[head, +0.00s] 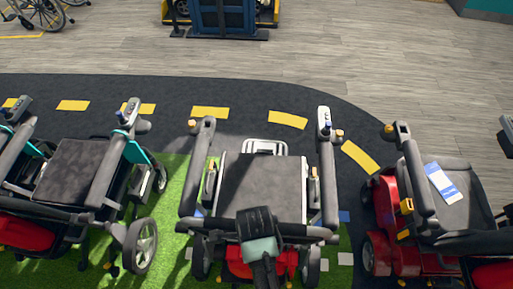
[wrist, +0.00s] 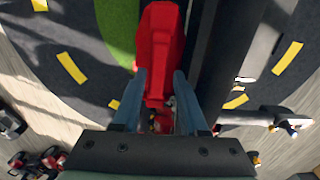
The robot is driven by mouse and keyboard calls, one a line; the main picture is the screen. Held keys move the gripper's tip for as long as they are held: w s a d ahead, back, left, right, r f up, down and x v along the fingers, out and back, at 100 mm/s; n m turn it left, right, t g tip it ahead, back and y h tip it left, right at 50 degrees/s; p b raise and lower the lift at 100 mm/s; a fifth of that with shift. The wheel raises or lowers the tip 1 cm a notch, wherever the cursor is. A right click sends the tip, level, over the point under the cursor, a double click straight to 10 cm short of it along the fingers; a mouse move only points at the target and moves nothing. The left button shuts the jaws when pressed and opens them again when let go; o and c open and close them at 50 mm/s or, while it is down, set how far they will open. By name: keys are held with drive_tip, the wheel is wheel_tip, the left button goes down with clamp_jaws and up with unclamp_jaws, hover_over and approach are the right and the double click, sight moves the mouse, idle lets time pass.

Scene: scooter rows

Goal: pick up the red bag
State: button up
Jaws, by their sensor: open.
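A red shape that looks like the red bag (wrist: 160,50) lies between and beyond the fingertips of my gripper (wrist: 160,76) in the wrist view. The fingers stand apart, one on each side of its near part; I cannot tell if they touch it. In the head view, the dark and teal end of my arm (head: 260,232) is low over the back of the middle scooter's grey seat (head: 262,183). Red parts (head: 240,268) show on both sides under it. The fingertips are hidden there.
Armrests flank the middle seat. A phone-like blue and white item (head: 441,183) lies on the right seat. Open wooden floor lies beyond the dark track.

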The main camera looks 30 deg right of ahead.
drive_tip(key=shift+s+d+f, duration=0.1)
drive_tip(key=shift+s+f, duration=0.05)
drive_tip(key=shift+f, duration=2.15)
drive_tip(key=shift+c, duration=0.3)
clamp_jaws()
